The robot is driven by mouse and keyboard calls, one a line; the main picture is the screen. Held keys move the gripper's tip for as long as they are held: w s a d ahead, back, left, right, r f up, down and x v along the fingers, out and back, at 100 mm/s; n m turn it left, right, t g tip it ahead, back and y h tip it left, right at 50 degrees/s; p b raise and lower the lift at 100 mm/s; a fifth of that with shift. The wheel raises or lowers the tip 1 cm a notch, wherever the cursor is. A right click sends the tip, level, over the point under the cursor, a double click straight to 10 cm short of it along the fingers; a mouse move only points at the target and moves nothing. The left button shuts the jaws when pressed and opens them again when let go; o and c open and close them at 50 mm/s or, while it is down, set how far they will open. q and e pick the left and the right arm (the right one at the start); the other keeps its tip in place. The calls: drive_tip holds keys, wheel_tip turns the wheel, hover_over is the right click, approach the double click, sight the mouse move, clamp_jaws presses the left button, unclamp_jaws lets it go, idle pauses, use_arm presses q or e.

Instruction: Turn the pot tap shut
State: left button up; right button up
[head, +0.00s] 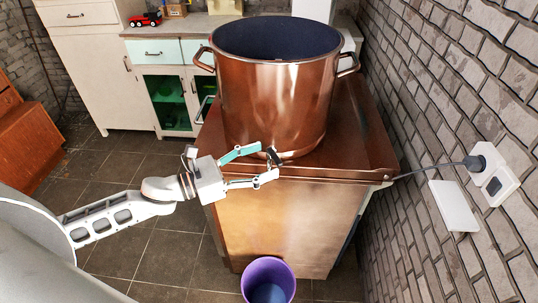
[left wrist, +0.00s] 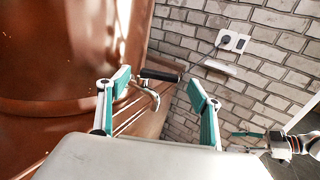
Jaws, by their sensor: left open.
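The large copper pot (head: 275,100) stands on a brown cabinet. Its tap (head: 272,155) sits low on the near side, partly hidden by my left gripper (head: 269,161). In the left wrist view the tap has a black lever (left wrist: 161,75) and a curved metal spout (left wrist: 152,98). My left gripper (left wrist: 159,88) is open, with the lever showing between its fingers, close to the left fingertip. Whether they touch, I cannot tell. My right gripper (left wrist: 240,142) shows at the right of the left wrist view, its fingers apart, away from the tap.
A purple bucket (head: 268,282) stands on the floor in front of the brown cabinet (head: 285,225). A brick wall (head: 440,110) with a socket and plug (head: 485,165) runs along the right. A cable goes from the plug to the cabinet. White cabinets stand behind.

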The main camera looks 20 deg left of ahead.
sight(275, 158)
use_arm(q)
drive_tip(key=shift+p+x, duration=0.3)
drive_tip(key=shift+x, duration=0.95)
drive_tip(key=c, duration=1.1)
